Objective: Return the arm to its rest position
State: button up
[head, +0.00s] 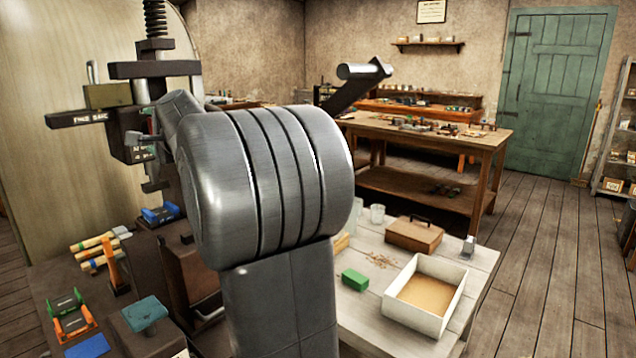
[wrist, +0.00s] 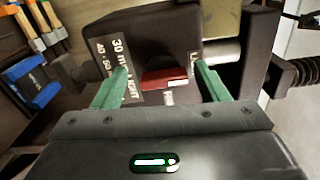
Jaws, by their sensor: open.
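My gripper (wrist: 160,72) is open, with its two green fingers apart in the wrist view. Between and beyond them is a dark block (wrist: 150,35) of the press, with white lettering that includes "30 MIN". A small red piece (wrist: 165,78) shows between the fingers; I cannot tell whether either finger touches anything. In the head view the press (head: 135,70) stands at the left, with its upright screw above. My grey arm is large in front of it and bent, hiding most of the gripper and part of the press. No handwheel shows clearly.
Clamps and wooden-handled tools (head: 100,248) lie on the dark bench at left. A pale table (head: 375,330) at right holds a white tray (head: 460,298), a green block (head: 355,280) and a brown box (head: 414,235). Open floor lies farther right, before a green door (head: 553,95).

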jog(key=shift+d+r+m+p, duration=0.1)
jog(key=shift+r+m+p, duration=0.05)
jog(key=shift+m+p, duration=2.5)
jog(key=shift+d+r+m+p, duration=0.1)
jog(key=shift+m+p, duration=2.1)
jog(key=shift+m, duration=0.75)
jog(key=shift+d+r+m+p, duration=0.1)
jog(key=shift+r+m+p, duration=0.05)
jog(key=shift+m+p, duration=2.5)
jog(key=shift+f, duration=0.1)
